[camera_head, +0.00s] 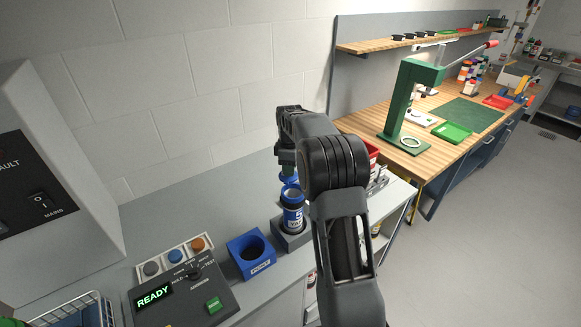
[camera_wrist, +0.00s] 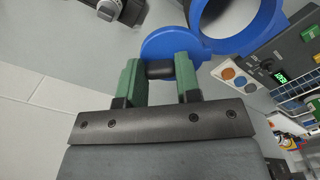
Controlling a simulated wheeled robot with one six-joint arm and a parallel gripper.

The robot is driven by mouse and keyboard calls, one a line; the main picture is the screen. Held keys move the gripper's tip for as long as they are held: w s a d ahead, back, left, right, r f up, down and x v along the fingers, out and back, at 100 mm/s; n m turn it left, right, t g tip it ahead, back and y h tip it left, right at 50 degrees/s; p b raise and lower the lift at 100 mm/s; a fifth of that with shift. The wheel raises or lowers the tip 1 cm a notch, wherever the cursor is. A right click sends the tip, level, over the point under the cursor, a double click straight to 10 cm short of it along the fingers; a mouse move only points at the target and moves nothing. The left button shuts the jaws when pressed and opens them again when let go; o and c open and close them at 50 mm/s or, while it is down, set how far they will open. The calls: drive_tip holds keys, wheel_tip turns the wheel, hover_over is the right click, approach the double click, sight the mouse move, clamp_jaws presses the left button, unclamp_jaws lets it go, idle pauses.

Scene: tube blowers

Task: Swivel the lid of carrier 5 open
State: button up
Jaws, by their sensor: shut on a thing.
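A blue carrier (camera_head: 292,212) with a pale label band stands upright in a grey holder (camera_head: 291,238) on the bench; its number is too small to read. A round blue lid (camera_wrist: 172,46) with a dark knob (camera_wrist: 160,69) shows in the wrist view, and the lid's edge (camera_head: 289,180) shows above the carrier in the head view. My gripper (camera_wrist: 160,72) has its two green fingers on either side of the knob, shut on it. A blue ring (camera_wrist: 250,40) lies right beside the lid in the wrist view, with its opening uncovered. My arm partly hides the carrier's right side.
A blue block with a round hole (camera_head: 236,251) stands left of the holder. Further left is a control box (camera_head: 181,298) reading READY, with three coloured discs behind it. The grey bench top (camera_head: 190,215) behind is clear. A wooden workbench (camera_head: 400,157) stands at the right.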

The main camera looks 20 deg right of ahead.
idle(0.4)
drive_tip(key=o, duration=0.9)
wheel_tip(320, 180, up, 14)
drive_tip(key=shift+f+b, duration=0.1)
drive_tip(key=shift+b, duration=0.25)
idle(0.3)
